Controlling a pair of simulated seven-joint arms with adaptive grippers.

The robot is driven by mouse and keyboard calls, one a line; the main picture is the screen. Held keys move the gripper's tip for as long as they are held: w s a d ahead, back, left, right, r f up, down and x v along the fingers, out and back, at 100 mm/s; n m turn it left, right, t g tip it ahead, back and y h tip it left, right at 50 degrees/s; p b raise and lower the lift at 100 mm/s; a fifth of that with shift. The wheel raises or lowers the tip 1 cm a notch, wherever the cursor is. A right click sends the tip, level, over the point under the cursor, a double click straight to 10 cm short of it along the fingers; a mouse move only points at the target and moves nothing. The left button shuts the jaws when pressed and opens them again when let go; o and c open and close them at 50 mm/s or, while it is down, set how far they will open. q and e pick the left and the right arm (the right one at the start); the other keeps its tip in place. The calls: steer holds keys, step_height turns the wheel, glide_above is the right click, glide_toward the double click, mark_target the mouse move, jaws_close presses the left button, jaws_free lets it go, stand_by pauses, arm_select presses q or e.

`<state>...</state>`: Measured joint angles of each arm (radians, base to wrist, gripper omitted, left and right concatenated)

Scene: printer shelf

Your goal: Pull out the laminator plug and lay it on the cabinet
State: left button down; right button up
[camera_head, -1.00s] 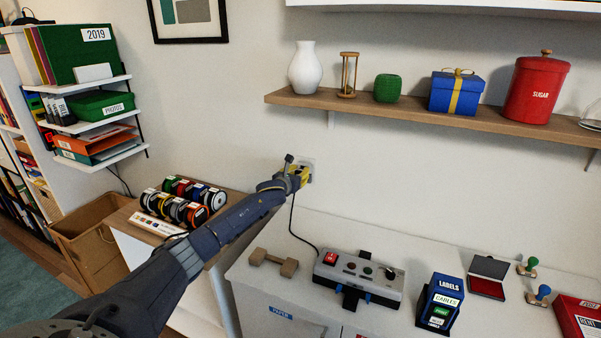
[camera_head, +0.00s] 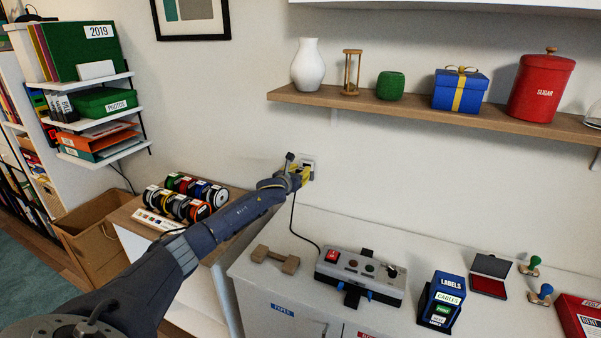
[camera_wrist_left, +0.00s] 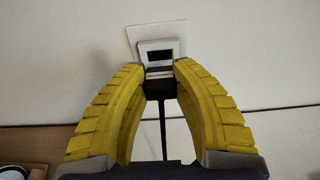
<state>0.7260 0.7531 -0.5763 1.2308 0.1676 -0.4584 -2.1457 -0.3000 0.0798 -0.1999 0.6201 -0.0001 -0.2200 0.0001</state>
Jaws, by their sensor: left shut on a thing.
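My left gripper (camera_head: 300,176) reaches to the wall with its yellow fingers shut on the black plug (camera_wrist_left: 160,84). The white wall socket (camera_head: 308,165) is just beyond the fingertips. In the left wrist view the socket (camera_wrist_left: 143,39) shows a dark opening above the plug; I cannot tell whether plug and socket still touch. A black cord (camera_head: 292,215) hangs from the plug to the grey laminator (camera_head: 345,265) with a red switch. The laminator stands on the white cabinet (camera_head: 400,240). My right gripper is out of view.
A wooden dumbbell-shaped block (camera_head: 275,260) lies left of the laminator. A blue labels box (camera_head: 441,298), an ink pad (camera_head: 488,285) and stamps stand to its right. A wooden shelf (camera_head: 420,108) hangs above. Cabinet top behind the laminator is clear.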

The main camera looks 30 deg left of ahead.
arm_select(q)
steer(key=shift+f, duration=0.1)
steer(key=s+d+f+g, duration=0.1)
steer(key=s+d+f, duration=0.1)
steer(key=d+f, duration=0.1)
steer(key=s+d+f+g, duration=0.2)
steer(key=s+d+f, duration=0.1)
steer(key=d+f, duration=0.1)
steer(key=s+d+f+g, duration=0.1)
steer(key=s+d+f, duration=0.2)
steer(key=d, duration=0.1)
steer(key=shift+d+f+g+h, duration=0.35)
steer(key=shift+g+h, duration=0.05)
steer(key=shift+a+f, duration=0.1)
steer(key=shift+a, duration=0.05)
steer(key=shift+f+g, duration=0.3)
steer(key=shift+f, duration=2.4)
steer(key=shift+f, duration=0.75)
steer(key=c, duration=1)
jaws_free()
steer(key=shift+s+r, duration=0.1)
